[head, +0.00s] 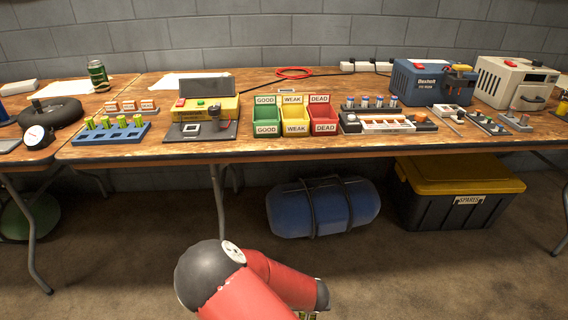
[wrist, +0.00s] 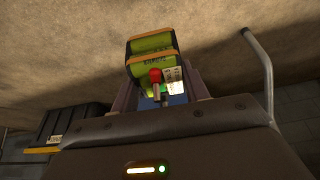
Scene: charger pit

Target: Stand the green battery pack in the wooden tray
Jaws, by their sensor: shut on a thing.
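The green battery pack (wrist: 152,45) shows in the wrist view, with green cells, dark orange-edged bands, a red knob and a small white label. My gripper (wrist: 160,84) is shut on it, one finger on each side, and the pack sticks out past the fingertips. Brown floor shows behind the pack. In the head view my red arm reaches down at the bottom edge, in front of the workbench and below its top; the gripper and pack are almost wholly out of that frame. I cannot make out a wooden tray in either view.
The workbench (head: 270,147) holds green, yellow and red bins (head: 296,128), a blue battery rack (head: 110,134), a yellow tester (head: 205,108) and a blue machine (head: 430,82). Under it lie a blue tank (head: 322,208) and a yellow-lidded crate (head: 460,176). A metal leg (wrist: 262,70) stands near my gripper.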

